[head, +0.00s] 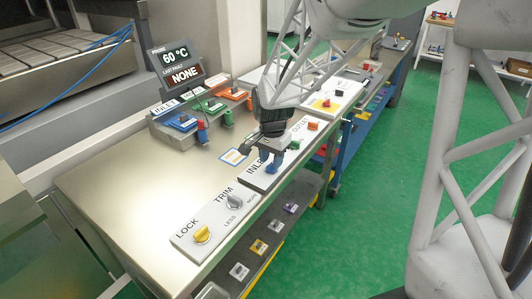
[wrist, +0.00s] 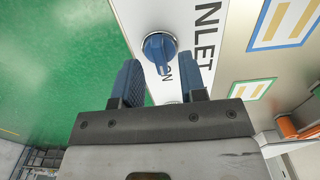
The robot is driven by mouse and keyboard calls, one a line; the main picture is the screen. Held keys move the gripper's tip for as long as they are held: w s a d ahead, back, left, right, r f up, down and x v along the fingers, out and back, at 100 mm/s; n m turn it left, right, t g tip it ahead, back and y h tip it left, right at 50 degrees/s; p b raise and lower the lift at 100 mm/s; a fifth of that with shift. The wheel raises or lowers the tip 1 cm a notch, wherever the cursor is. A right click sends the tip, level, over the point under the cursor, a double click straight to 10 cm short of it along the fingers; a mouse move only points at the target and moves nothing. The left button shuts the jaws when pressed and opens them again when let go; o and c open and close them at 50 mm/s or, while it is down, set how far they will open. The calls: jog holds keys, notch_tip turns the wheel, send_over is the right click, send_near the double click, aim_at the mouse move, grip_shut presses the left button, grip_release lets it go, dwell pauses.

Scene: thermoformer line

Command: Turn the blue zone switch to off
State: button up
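The blue zone switch (wrist: 160,50) is a round knob with a raised bar handle, on a white panel lettered INLET (wrist: 205,40). Its bar points down in the wrist view, toward the word ON. In the head view my gripper hides it, or I cannot tell it from the blue fingers. My gripper (head: 268,160) is above the INLET part of the panel. In the wrist view its two blue fingers (wrist: 163,78) are spread apart with nothing between them. The knob lies just beyond the fingertips, roughly in line with the gap; no touch shows.
On the same panel are a yellow LOCK knob (head: 201,235), a grey TRIM knob (head: 235,201), a green knob (head: 294,145) and an orange knob (head: 313,126). A display (head: 180,65) stands behind blue, green and orange fittings. The metal tabletop (head: 130,185) is mostly clear at left.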

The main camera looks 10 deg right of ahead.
jog(key=shift+f, duration=0.9)
jog(key=shift+c, duration=0.3)
grip_shut()
